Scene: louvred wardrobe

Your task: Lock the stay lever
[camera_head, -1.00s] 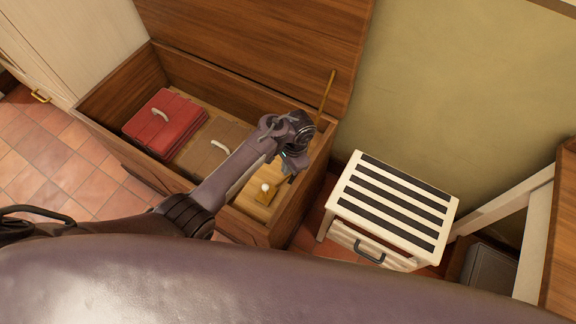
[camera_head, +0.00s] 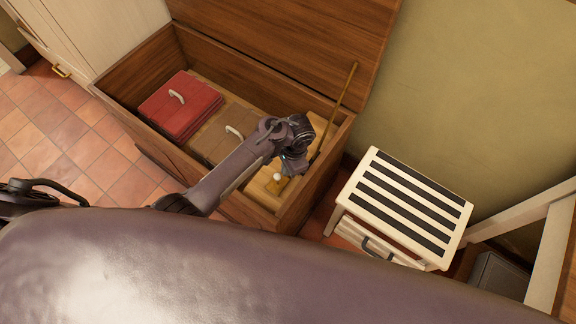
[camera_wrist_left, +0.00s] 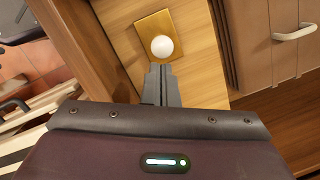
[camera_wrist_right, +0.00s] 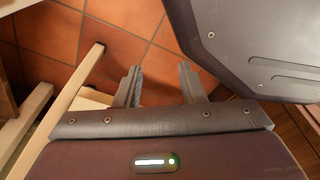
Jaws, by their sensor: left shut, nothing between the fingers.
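A thin brass stay bar (camera_head: 341,101) slants from the raised wooden lid (camera_head: 285,40) down to the right end of the open chest (camera_head: 300,205). My left gripper (camera_head: 289,169) is inside that end of the chest, beside the bar's lower part, which my arm partly hides. A white round knob on a brass plate (camera_head: 277,178) is just by its fingertips. In the left wrist view the shut, empty fingers point at the white knob (camera_wrist_left: 162,46); I cannot tell whether they touch it. My right gripper (camera_wrist_right: 162,84) is open and empty above the tiled floor.
A red case (camera_head: 180,105) and a brown case (camera_head: 222,133) lie in the chest. A cream slatted stool (camera_head: 403,205) stands right of it. A cream wardrobe (camera_head: 95,30) is at the far left, with clear tiles (camera_head: 65,140) before it.

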